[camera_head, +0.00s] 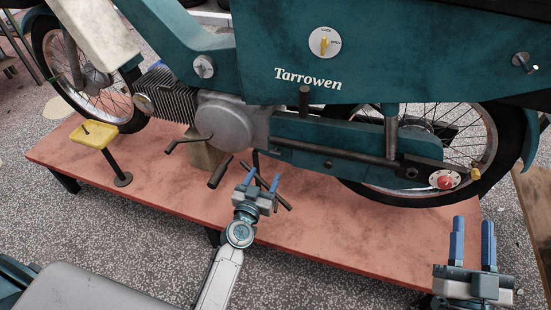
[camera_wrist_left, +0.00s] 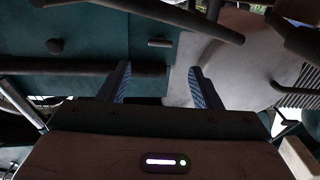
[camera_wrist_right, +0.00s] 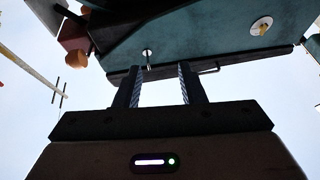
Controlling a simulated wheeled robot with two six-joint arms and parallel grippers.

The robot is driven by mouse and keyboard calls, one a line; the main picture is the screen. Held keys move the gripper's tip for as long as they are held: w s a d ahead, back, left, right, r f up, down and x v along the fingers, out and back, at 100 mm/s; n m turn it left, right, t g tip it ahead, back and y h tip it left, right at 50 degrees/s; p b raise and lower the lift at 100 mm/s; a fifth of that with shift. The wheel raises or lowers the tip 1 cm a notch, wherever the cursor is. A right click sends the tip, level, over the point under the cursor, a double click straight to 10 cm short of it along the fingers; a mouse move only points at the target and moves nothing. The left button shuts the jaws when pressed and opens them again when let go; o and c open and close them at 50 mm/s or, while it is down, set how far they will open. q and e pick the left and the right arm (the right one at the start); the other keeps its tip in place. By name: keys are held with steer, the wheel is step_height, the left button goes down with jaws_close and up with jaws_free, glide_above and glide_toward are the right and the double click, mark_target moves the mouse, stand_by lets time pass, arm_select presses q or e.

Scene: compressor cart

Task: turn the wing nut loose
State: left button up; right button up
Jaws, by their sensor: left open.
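I cannot tell for certain which fitting is the wing nut. A small yellow piece (camera_head: 475,173) sits at the rear end of the moped's lower bar, beside a red knob on a white disc (camera_head: 445,182). A small silver fitting (camera_head: 525,62) sticks out of the rear side panel; one like it shows in the right wrist view (camera_wrist_right: 147,55). My left gripper (camera_head: 262,180) is open and empty near the pedal crank, below the engine. My right gripper (camera_head: 473,225) is open and empty, lower in the picture than the yellow piece, fingers pointing up.
The teal moped (camera_head: 255,50) stands over a reddish platform (camera_head: 180,200). Its pedal crank (camera_head: 220,172) and a dark bar stick out near my left gripper. A yellow-topped post (camera_head: 93,134) stands at the left. A lock dial (camera_head: 323,41) is on the side panel.

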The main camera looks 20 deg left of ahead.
mark_target(275, 154)
arm_select(q)
steer(key=w, duration=0.7)
steer(key=shift+w+d, duration=0.1)
steer(key=shift+w, duration=0.8)
arm_select(e)
steer(key=shift+w+f+g, duration=0.15)
steer(key=shift+f+g, duration=0.95)
steer(key=shift+f, duration=0.65)
arm_select(q)
steer(key=shift+c, duration=0.5)
steer(key=c, duration=0.9)
steer(key=shift+n, duration=1.4)
arm_select(e)
steer(key=shift+w+r+t, duration=0.1)
steer(key=shift+r+t, duration=0.2)
steer(key=shift+r, duration=0.2)
arm_select(q)
steer(key=o, duration=1)
arm_select(e)
steer(key=shift+f, duration=0.15)
